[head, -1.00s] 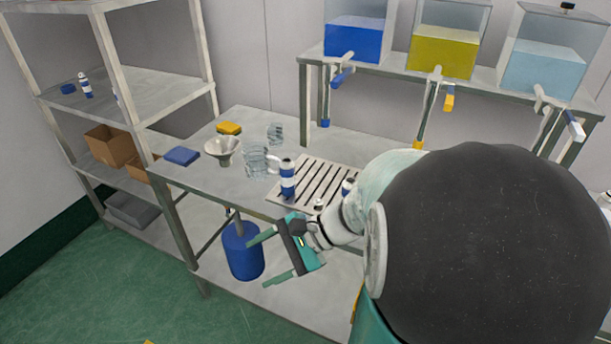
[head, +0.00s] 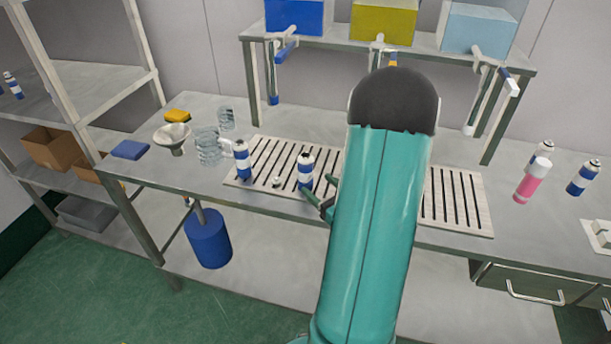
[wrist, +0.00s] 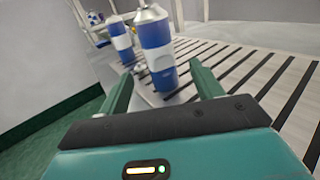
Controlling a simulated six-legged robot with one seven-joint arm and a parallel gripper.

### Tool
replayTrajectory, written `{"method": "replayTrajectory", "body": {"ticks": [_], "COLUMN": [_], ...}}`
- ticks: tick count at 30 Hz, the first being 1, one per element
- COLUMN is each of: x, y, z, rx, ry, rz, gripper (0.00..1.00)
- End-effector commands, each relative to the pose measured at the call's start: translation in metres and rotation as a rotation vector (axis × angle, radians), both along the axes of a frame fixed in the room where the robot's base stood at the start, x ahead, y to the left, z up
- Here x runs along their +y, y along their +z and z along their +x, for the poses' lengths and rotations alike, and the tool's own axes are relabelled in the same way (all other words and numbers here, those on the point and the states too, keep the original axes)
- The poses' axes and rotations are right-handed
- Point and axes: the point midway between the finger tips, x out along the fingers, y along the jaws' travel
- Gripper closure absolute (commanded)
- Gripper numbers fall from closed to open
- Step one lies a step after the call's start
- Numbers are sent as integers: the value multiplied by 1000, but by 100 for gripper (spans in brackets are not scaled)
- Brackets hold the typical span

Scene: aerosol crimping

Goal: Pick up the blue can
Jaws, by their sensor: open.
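Two blue-and-white cans stand upright on the slatted tray (head: 265,201): a left one (head: 242,160) and a right one (head: 305,168). My gripper (head: 324,196) is low beside the right can, partly hidden behind my own arm. In the wrist view my gripper (wrist: 161,72) is open and empty. The nearer blue can (wrist: 156,48) appears between its two fingertips; I cannot tell how far it is inside them. The other blue can (wrist: 121,40) stands just beyond, to the left. Another blue can (head: 583,178) stands at the right of the table.
A pink can (head: 529,182) stands at the right. Glass beakers (head: 208,147), a funnel (head: 173,138) and a blue block (head: 130,149) are at the left. Tanks with taps (head: 384,22) stand on a raised shelf behind.

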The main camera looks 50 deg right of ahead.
Motion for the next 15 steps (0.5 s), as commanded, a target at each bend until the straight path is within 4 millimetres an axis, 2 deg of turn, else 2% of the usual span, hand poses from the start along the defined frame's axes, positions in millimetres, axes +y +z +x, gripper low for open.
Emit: {"method": "replayTrajectory", "body": {"ticks": [3,11,15], "x": [-2,-5,-8], "y": [0,1,3], "z": [20,39,59], "rx": [0,0,-1], "ry": [3,3,5], "rz": [-1,0,-1], "gripper": [34,34,34]}}
